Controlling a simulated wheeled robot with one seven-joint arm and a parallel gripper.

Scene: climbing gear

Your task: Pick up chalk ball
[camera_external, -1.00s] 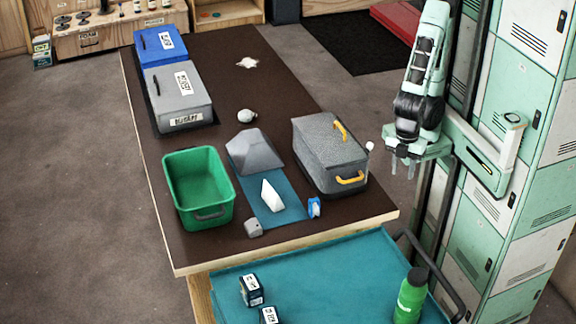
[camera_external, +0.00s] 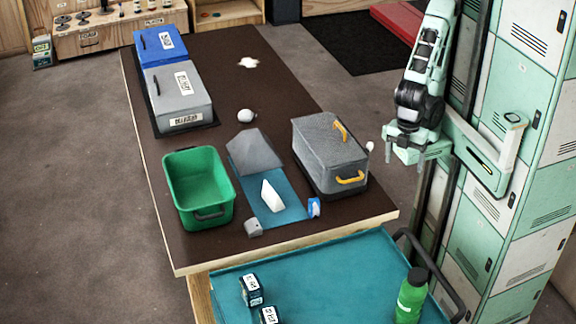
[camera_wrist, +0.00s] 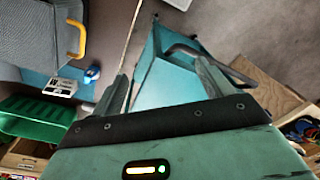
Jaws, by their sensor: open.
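A pale, round ball (camera_external: 246,115) that looks like the chalk ball rests on the dark table top, behind the grey wedge-shaped block. A second small white rounded thing (camera_external: 370,147) shows at the right side of the grey lidded box; I cannot tell which is the chalk ball. I make out no ball in the wrist view.
The grey box (camera_external: 327,150) with yellow handles stands between my gripper and the pale ball. A green bin (camera_external: 207,172) and a blue and a grey case (camera_external: 180,92) line the left side. Green lockers (camera_external: 555,100) stand close right of my arm. A teal cart (camera_external: 330,280) stands in front.

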